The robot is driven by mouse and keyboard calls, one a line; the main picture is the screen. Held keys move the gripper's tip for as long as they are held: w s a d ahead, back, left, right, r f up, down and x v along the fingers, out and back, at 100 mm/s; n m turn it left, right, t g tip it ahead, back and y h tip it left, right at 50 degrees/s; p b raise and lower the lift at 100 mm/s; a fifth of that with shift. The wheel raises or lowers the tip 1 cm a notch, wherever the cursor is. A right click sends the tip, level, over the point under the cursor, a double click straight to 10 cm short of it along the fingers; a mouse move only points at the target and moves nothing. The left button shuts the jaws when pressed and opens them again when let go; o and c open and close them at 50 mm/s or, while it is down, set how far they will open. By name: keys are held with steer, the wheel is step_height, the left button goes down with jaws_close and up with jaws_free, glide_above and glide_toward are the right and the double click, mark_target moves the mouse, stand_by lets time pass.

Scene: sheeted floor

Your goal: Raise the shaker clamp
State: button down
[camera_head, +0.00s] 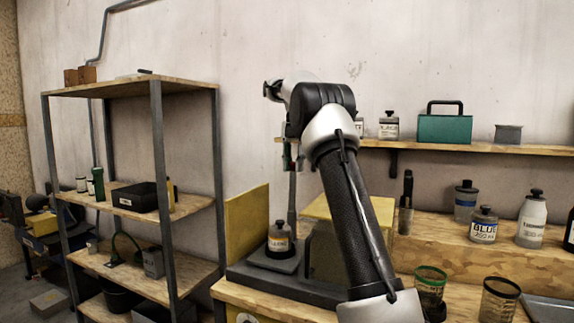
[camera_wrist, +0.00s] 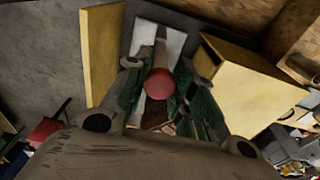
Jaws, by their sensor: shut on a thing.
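The shaker (camera_head: 262,275) is a dark base on the bench, with an upright post (camera_head: 292,197) at its back. A capped, labelled bottle (camera_head: 278,240) stands upright on the base. My gripper (camera_head: 291,156) is high at the post, above the bottle. In the wrist view my gripper (camera_wrist: 158,105) has its green-padded fingers closed in around a part with a round red knob (camera_wrist: 159,83), which I take to be the shaker clamp. The fingers hide most of the clamp, and in the head view I cannot make it out.
A yellow panel (camera_head: 247,222) stands left of the shaker and a yellow box (camera_head: 322,208) right of it. Jars (camera_head: 431,285) and bottles (camera_head: 532,220) fill the bench at right. A wall shelf (camera_head: 470,148) holds a green case (camera_head: 445,127). A rack (camera_head: 130,200) stands at left.

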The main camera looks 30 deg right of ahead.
steer(key=shift+d+f, duration=0.1)
steer(key=shift+d, duration=0.05)
steer(key=c, duration=1.2)
jaws_free()
steer(key=shift+w+d, duration=0.1)
steer(key=shift+o, duration=0.2)
